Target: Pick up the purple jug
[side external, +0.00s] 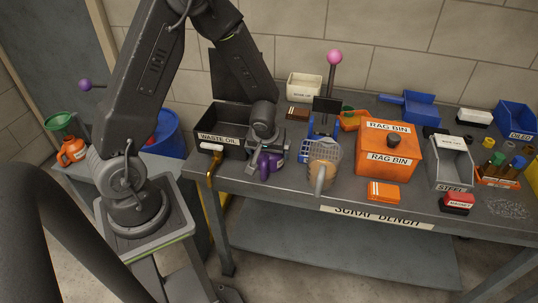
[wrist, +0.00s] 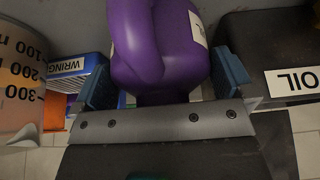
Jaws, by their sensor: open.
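The purple jug (side external: 270,163) stands near the front edge of the bench, just right of the waste oil tray, partly covered by my wrist in the side view. In the wrist view the jug (wrist: 160,45) fills the top middle, with a handle and a white label. My gripper (wrist: 165,80) is open, with one blue finger on each side of the jug's lower part in the picture. A gap shows at the left finger; the right finger is close to the jug, and I cannot tell whether it touches.
The black waste oil tray (side external: 228,150) stands left of the jug. The orange rag bin (side external: 388,168) is further right. Bare bench shows by the front edge.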

